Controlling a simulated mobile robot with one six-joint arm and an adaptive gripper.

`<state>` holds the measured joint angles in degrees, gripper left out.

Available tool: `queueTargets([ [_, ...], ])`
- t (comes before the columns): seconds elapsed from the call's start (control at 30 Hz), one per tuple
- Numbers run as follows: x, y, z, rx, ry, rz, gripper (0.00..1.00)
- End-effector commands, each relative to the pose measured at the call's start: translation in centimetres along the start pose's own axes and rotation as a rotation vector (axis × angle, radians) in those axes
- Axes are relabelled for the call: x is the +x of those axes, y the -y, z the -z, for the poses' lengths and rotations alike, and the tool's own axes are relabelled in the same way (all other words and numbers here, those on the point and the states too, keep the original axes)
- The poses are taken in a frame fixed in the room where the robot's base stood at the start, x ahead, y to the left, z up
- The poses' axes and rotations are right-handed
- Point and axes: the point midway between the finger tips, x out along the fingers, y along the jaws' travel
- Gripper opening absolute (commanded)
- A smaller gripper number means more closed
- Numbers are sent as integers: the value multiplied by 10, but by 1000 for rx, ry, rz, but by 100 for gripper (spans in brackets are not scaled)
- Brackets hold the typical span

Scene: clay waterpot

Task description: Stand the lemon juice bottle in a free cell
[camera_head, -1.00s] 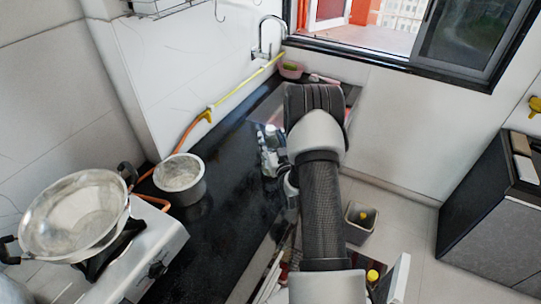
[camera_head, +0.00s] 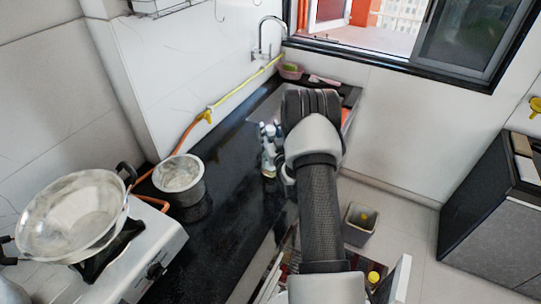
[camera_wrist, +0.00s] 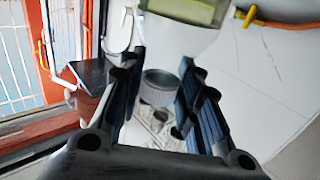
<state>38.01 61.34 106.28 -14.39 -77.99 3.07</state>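A small group of bottles (camera_head: 268,158) stands on the black counter beside the sink, left of my arm in the head view. They are small and partly covered by my arm, and I cannot tell which one is the lemon juice bottle. An open drawer (camera_head: 398,282) shows low beside my arm, with a yellow-capped item (camera_head: 373,277) in it. Its cells are mostly hidden. My gripper (camera_wrist: 160,58) is hidden by the arm in the head view. In the wrist view its fingers are apart, with no object visibly clasped between them. A pale thing with a green band (camera_wrist: 185,10) shows beyond the fingertips.
A metal pot (camera_head: 180,180) stands on the counter, and a wok (camera_head: 75,212) sits on the stove at left. A yellow-orange hose (camera_head: 225,98) runs along the wall to the tap (camera_head: 268,38). A grey bin (camera_head: 360,224) stands on the floor.

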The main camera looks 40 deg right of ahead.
Motion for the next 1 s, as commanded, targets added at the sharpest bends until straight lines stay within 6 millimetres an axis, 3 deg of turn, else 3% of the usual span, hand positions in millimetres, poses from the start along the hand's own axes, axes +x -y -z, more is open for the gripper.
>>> queueTargets([
  [0.43,0,0,0,0,0,0,0],
  [1.0,1,0,2,-1,-5,0,0],
])
